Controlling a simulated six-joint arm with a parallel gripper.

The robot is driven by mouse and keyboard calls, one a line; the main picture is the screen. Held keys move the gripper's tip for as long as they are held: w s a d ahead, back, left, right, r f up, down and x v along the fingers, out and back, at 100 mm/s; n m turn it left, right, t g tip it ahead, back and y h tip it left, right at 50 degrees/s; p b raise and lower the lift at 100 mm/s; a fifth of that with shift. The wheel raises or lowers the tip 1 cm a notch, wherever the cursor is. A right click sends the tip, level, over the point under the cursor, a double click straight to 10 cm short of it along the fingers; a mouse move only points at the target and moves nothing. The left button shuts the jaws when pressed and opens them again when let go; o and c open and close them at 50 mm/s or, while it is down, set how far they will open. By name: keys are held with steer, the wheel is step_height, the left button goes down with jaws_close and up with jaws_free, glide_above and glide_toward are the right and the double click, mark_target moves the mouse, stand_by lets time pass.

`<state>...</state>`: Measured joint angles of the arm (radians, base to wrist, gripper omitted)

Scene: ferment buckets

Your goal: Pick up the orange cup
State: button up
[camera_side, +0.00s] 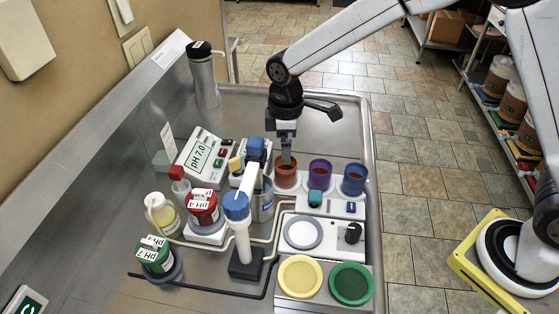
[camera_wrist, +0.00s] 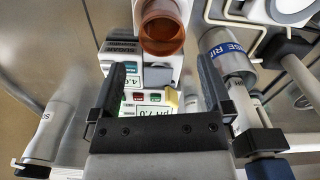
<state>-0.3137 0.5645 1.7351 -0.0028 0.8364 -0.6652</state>
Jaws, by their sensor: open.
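The orange cup (camera_side: 286,177) is brown-orange and stands upright at the left end of a row of cups in the side view. My gripper (camera_side: 287,158) points down at it, and its lower end overlaps the cup's rim there. In the wrist view the cup (camera_wrist: 162,28) shows its round open mouth at the top centre, just beyond the fingertips. My gripper (camera_wrist: 161,64) is open, with its two fingers spread wider than the cup and nothing between them. The side view does not show the gap between fingers and cup clearly.
A purple cup (camera_side: 320,172) and a blue cup (camera_side: 353,178) stand right of it. A pH meter (camera_side: 203,153) is to the left. A white stand with a blue cap (camera_side: 238,207) and bottles (camera_side: 202,207) stand in front.

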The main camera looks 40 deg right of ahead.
mark_target(285, 168)
steer(key=shift+s+d+f, duration=0.1)
steer(key=shift+s+f, duration=0.05)
steer(key=shift+f, duration=1.35)
steer(key=shift+f, duration=2.6)
steer(key=c, duration=1.2)
steer(key=shift+r, duration=0.15)
